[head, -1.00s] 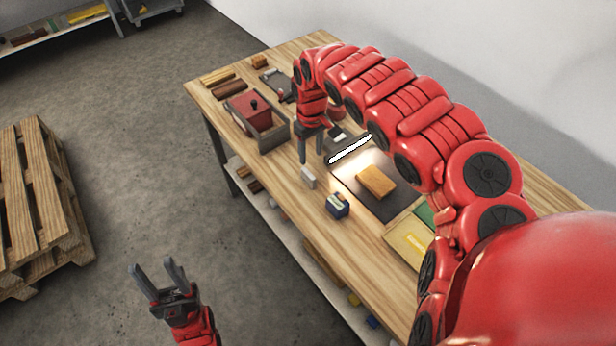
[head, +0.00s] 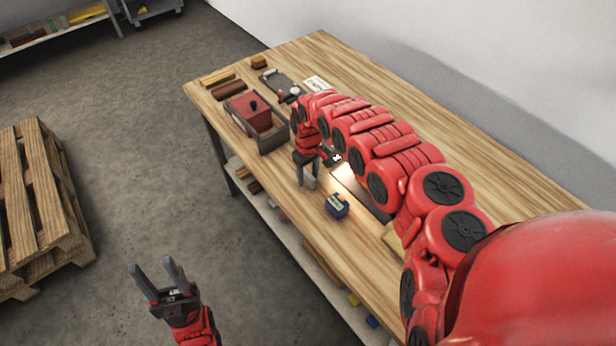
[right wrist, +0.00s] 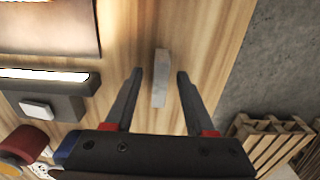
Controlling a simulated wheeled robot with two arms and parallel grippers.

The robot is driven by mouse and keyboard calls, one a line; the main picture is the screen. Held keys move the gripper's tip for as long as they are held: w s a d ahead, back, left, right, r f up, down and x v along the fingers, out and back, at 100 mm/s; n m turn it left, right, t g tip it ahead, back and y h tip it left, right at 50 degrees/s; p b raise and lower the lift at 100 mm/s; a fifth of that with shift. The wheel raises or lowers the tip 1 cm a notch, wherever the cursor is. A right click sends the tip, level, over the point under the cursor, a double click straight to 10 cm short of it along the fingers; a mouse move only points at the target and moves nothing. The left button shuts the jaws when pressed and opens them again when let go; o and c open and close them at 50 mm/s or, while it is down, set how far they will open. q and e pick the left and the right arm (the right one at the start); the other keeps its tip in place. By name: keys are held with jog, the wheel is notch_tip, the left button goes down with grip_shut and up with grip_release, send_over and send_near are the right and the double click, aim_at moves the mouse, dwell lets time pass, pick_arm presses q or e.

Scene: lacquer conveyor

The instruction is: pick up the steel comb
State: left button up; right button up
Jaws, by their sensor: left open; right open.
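The steel comb (right wrist: 160,77) shows as a small narrow grey piece on the wooden bench in the right wrist view; I cannot make out teeth. In the head view the comb (head: 310,183) is at the bench's front edge, partly behind my fingers. My right gripper (head: 307,178) is open over it. In the right wrist view the comb lies between the two open fingers of this gripper (right wrist: 160,76), with a gap on both sides. My left gripper (head: 152,267) is open and empty, out over the floor away from the bench.
A dark bar with a lit strip (right wrist: 45,84) is beside the gripper. A pallet (head: 40,200) stands on the floor.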

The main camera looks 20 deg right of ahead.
jog(key=shift+f, duration=0.45)
jog(key=shift+c, duration=0.3)
grip_shut()
